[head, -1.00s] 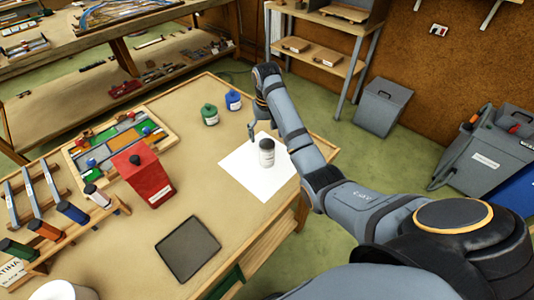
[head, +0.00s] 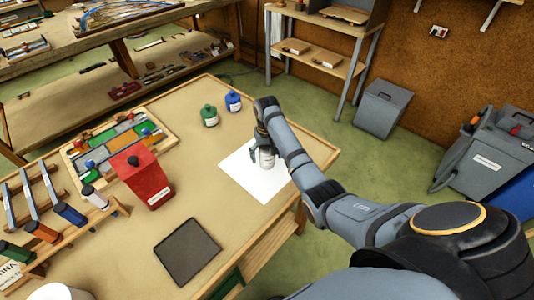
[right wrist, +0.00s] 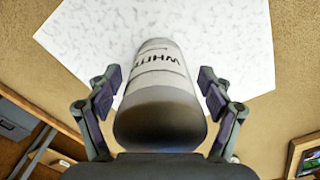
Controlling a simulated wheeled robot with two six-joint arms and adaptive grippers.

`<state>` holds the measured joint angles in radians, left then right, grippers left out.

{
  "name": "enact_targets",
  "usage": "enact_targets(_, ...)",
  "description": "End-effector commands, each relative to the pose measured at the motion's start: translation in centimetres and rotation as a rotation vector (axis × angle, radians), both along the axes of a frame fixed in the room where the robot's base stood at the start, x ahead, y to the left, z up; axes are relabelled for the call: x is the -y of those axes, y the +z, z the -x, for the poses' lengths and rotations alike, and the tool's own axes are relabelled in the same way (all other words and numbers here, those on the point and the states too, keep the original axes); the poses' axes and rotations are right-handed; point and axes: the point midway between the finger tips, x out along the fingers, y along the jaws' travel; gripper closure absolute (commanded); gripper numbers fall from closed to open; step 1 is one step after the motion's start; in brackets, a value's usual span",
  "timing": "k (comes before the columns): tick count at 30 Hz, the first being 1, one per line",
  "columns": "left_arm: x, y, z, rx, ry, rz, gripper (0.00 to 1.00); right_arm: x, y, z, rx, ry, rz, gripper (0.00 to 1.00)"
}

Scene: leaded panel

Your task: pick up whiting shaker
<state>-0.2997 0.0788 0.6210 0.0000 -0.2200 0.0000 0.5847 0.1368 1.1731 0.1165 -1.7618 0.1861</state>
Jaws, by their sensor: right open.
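The whiting shaker (head: 266,160) is a pale cylinder standing on a white sheet (head: 237,174) at the right side of the table. In the right wrist view the shaker (right wrist: 160,75) shows its printed label and grey end, large in the middle. My right gripper (head: 262,148) is at the shaker in the head view, partly hiding its upper part. In the wrist view the right gripper (right wrist: 160,88) is open, with one finger on each side of the shaker and a visible gap to each. My left gripper is not in view.
A red box (head: 146,178) and a leaded panel (head: 117,146) lie to the left. A green bottle (head: 209,116) and a blue bottle (head: 233,101) stand behind the sheet. A dark tray (head: 187,251) is at the front. A tool rack (head: 75,232) stands at the left.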

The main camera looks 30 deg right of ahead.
Motion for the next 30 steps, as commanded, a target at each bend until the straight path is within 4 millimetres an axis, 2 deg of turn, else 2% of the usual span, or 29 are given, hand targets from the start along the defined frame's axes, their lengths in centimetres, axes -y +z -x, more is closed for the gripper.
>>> enact_targets(4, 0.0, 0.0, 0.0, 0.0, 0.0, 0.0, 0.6, 0.0, 0.0, 0.0, 0.001, 0.0, 0.0, 0.2)
enact_targets(5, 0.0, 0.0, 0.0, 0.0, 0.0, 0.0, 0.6, 0.0, 0.0, 0.0, 0.001, 0.0, 0.0, 0.22)
enact_targets(19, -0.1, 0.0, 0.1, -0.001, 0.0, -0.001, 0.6, 0.0, 0.0, 0.0, 0.001, 0.0, 0.0, 0.86)
enact_targets(26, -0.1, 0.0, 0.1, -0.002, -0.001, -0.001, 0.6, 0.0, 0.2, -0.1, 0.003, 0.0, 0.001, 0.86)
enact_targets(30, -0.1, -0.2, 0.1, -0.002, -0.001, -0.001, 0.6, 0.0, 1.1, -0.2, 0.005, 0.0, 0.001, 0.86)
